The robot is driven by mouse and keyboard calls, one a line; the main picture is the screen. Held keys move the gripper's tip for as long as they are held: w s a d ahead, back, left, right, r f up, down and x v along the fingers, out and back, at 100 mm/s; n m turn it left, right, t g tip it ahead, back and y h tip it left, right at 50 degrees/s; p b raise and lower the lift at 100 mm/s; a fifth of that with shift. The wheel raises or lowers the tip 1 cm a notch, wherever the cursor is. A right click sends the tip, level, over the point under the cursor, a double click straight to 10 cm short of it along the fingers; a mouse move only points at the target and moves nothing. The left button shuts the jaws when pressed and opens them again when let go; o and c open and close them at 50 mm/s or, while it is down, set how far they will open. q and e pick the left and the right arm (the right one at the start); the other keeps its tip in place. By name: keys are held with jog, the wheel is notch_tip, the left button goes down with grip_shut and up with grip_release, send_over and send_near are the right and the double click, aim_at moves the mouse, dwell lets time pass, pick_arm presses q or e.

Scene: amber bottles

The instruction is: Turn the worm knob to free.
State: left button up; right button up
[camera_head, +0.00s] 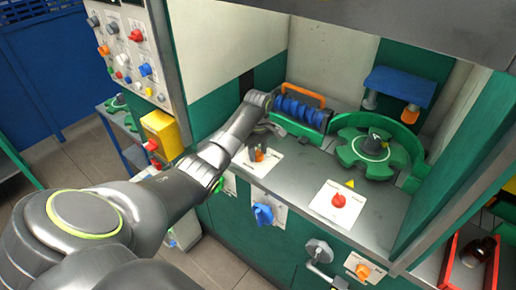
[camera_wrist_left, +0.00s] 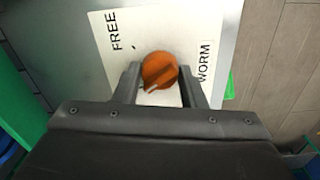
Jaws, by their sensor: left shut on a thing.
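The worm knob (camera_wrist_left: 159,69) is a round orange knob on a white plate (camera_wrist_left: 125,35) lettered FREE on the left and WORM on the right in the left wrist view. A short white mark on the knob lies at its lower left edge in that view. My left gripper (camera_wrist_left: 157,80) has one finger on each side of the knob and is shut on it. In the head view the knob (camera_head: 259,154) and its plate (camera_head: 272,164) are on the grey worktop, with my left gripper (camera_head: 262,143) over them. My right gripper is not in view.
A blue roller unit with an orange handle (camera_head: 303,97) stands behind the knob. A blue knob (camera_head: 264,214) is on the front face. A red tray (camera_head: 448,262) holds a dark bottle (camera_head: 478,251).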

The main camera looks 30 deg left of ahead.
pick_arm(q)
jog(key=m+p, duration=0.2)
jog(key=shift+r+m, duration=0.2)
jog(key=shift+m, duration=0.2)
jog(key=m, duration=0.2)
jog(key=shift+f+m+p, duration=0.1)
jog(key=shift+m+p, duration=0.2)
jog(key=m, duration=1)
jog(key=shift+m, duration=0.4)
jog(key=o, duration=1)
jog(key=shift+f, duration=0.1)
